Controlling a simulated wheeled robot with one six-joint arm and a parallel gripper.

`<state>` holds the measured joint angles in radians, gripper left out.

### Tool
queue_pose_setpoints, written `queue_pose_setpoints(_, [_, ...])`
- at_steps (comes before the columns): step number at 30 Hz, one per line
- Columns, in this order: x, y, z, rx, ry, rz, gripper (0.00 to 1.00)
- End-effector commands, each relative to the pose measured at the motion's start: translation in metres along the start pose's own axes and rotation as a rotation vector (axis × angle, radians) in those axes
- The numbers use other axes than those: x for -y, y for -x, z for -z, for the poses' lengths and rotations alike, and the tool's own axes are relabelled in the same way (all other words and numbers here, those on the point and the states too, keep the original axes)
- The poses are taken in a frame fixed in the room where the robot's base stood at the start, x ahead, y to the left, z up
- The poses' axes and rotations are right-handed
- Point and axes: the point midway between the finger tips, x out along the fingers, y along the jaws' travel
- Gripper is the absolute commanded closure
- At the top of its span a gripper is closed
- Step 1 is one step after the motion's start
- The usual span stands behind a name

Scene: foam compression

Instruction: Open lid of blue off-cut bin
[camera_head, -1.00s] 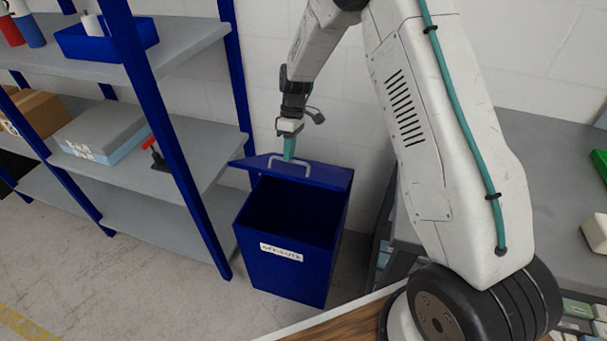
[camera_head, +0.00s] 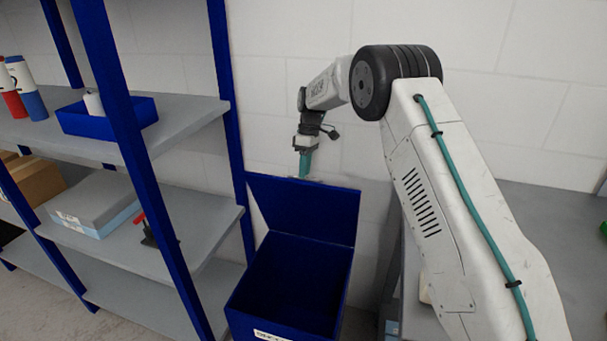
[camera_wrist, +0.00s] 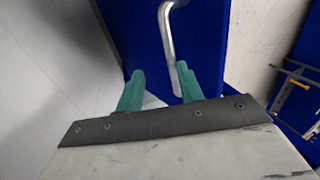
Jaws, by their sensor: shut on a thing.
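The blue off-cut bin (camera_head: 288,285) stands on the floor between the shelving and the grey bench, with its inside open to view and its white label partly cut off at the bottom edge. Its blue lid (camera_head: 310,212) is raised steeply at the back, near upright. My gripper (camera_head: 304,170) is at the lid's top edge, behind it, shut on the lid handle. The grey metal handle (camera_wrist: 168,38) shows in the wrist view against the blue lid (camera_wrist: 207,45), by the green fingers (camera_wrist: 160,88). The head view hides the handle behind the lid.
Blue-posted shelves (camera_head: 185,235) stand close on the left, with a blue tray (camera_head: 105,117) and a grey box (camera_head: 92,205). A white wall (camera_head: 285,100) is close behind the bin. A grey bench (camera_head: 555,225) is at the right.

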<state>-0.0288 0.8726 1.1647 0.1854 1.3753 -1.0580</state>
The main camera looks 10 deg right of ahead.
Motion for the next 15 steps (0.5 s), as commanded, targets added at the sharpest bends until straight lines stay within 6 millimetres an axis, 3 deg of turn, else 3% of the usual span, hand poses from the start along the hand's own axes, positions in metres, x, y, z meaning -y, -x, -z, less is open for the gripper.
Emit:
queue_pose_setpoints(1, [-0.0080, -0.0223, -0.0068, 0.017, -0.009, 0.010, 1.00])
queue_pose_setpoints(11, [-0.0077, -0.0222, -0.0056, 0.018, -0.005, 0.011, 1.00])
queue_pose_setpoints(12, [-0.0077, -0.0222, -0.0055, 0.018, -0.005, 0.011, 0.67])
queue_pose_setpoints(13, [-0.0076, -0.0223, -0.0053, 0.018, -0.004, 0.011, 0.67])
queue_pose_setpoints(15, [-0.0075, -0.0219, -0.0051, 0.018, -0.004, 0.010, 0.38])
